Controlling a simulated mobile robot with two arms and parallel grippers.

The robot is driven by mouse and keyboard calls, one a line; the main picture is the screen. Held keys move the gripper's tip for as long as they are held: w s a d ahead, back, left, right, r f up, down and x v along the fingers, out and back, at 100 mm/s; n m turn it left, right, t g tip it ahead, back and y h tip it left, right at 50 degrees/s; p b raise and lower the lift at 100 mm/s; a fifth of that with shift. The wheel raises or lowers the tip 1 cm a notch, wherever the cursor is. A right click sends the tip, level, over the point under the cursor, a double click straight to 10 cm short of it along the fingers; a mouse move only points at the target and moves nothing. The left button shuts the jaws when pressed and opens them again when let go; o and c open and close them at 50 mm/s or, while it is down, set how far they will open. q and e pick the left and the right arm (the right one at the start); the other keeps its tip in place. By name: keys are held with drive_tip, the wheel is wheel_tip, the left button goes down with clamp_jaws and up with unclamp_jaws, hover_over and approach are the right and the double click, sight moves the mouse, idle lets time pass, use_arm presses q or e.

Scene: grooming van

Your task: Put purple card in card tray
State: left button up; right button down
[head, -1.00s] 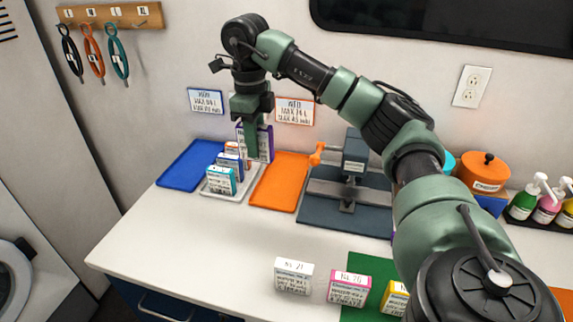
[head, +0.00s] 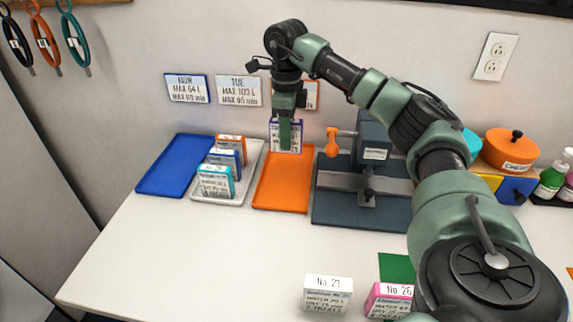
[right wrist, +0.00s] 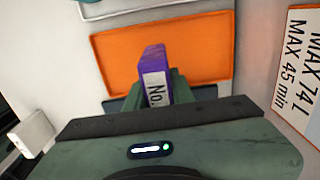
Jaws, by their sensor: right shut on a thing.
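The purple card (head: 297,138) is a box-like card with a white printed label, held upright in my right gripper (head: 287,143). The gripper is shut on it, and its fingers hide part of the label. The card is in front of the wall, over the back part of the orange tray (head: 283,196). In the right wrist view the purple card (right wrist: 154,62) stands between the fingers, with the orange tray (right wrist: 112,62) behind it. Left of it are a pale tray (head: 248,172) with orange, blue and teal cards, and an empty blue tray (head: 172,168). My left gripper is out of view.
A grey press with an orange handle (head: 333,142) stands right of the orange tray. Wall signs (head: 188,88) hang above the trays. A white card (head: 328,293) and a pink card (head: 388,300) stand at the front. The counter's middle is clear.

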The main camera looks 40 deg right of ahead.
wheel_tip(320, 180, down, 8)
drive_tip(key=shift+f, duration=0.25)
drive_tip(key=shift+f, duration=0.15)
drive_tip(key=c, duration=1.2)
unclamp_jaws()
wheel_tip(320, 180, up, 12)
drive_tip(key=shift+r, duration=0.2)
